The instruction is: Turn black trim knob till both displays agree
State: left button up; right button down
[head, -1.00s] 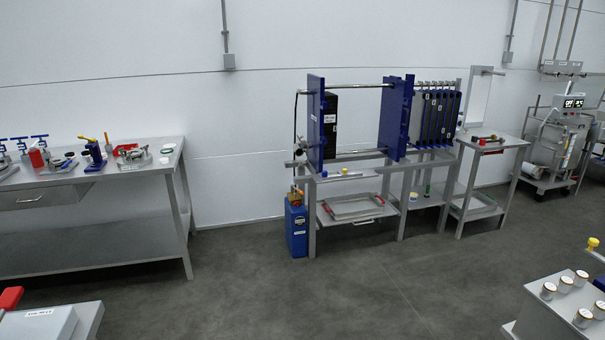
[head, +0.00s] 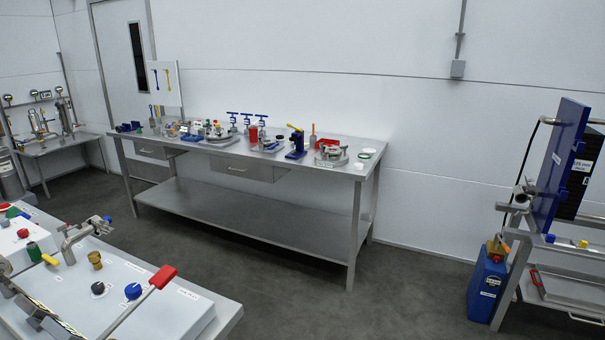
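No lit display can be made out. Neither of my grippers is in view.
A long steel workbench (head: 260,242) with several tools stands along the back wall. A blue container (head: 487,288) stands beside the blue press frame (head: 555,170) at right. Grey floor is clear between.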

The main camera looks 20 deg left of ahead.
aim_at(97, 289)
jog(key=i+u, duration=0.2)
jog(key=u, duration=0.25)
jog(key=i+l+u, duration=0.15)
jog(key=u, duration=0.25)
jog(key=i+l+u, duration=0.15)
jog(key=u, duration=0.3)
jog(key=i+l+u, duration=0.25)
jog(key=u, duration=0.2)
jog(key=i+l+u, duration=0.1)
jog(key=l+u, duration=0.2)
jog(key=u, duration=0.15)
jog(key=i+l+u, duration=0.1)
jog(key=l+u, duration=0.3)
jog(key=i+l+u, duration=0.1)
jog(key=l+u, duration=0.3)
jog(key=i+l+u, duration=0.1)
jog(key=l+u, duration=0.15)
jog(key=u, duration=0.15)
jog(key=l+u, duration=0.4)
jog(key=i+j, duration=0.05)
